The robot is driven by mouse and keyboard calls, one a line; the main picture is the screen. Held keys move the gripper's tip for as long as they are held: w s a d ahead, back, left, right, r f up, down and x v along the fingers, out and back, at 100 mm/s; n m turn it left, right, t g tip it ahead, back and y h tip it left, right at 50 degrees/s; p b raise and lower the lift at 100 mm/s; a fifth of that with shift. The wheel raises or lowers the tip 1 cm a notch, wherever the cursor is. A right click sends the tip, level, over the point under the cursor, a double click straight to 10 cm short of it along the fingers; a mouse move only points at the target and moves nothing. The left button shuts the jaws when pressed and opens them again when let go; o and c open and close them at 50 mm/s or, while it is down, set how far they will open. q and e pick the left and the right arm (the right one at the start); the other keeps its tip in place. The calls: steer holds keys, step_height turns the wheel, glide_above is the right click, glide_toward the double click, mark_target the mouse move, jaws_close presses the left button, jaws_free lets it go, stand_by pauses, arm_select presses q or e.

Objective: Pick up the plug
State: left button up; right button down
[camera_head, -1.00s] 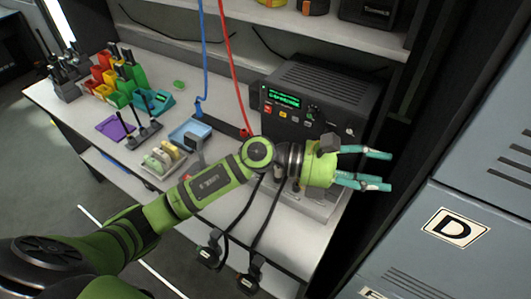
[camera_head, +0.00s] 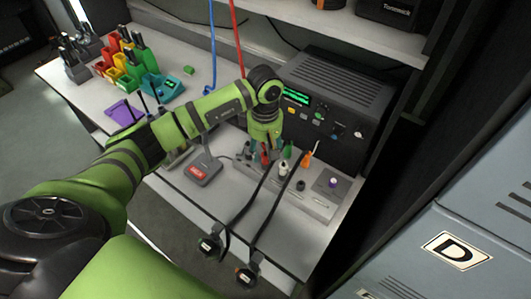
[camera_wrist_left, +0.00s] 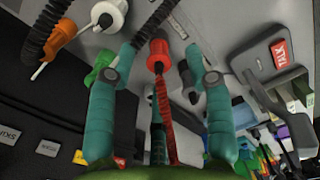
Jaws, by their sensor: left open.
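A red plug (camera_wrist_left: 158,50) with a red cord sits between the spread teal fingers of my left gripper (camera_wrist_left: 160,55) in the left wrist view. The fingers stand apart on both sides of it, and I see no firm contact. In the head view the left gripper (camera_head: 268,152) points down over the grey panel (camera_head: 312,205), with the red plug (camera_head: 264,154) partly hidden by it. A green plug (camera_head: 286,153), a white plug (camera_head: 283,168) and an orange plug (camera_head: 306,159) stand close by. My right gripper is not in view.
A black radio unit (camera_head: 335,90) stands behind the panel. Two black cables end in connectors (camera_head: 209,246) hanging at the table's front edge. Coloured bins (camera_head: 125,65) stand farther left.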

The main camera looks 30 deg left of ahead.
arm_select(q)
steer(key=shift+f, duration=1.15)
steer(key=c, duration=1)
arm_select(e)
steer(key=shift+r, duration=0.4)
arm_select(q)
steer(key=shift+c, duration=0.2)
steer(key=shift+r, duration=0.15)
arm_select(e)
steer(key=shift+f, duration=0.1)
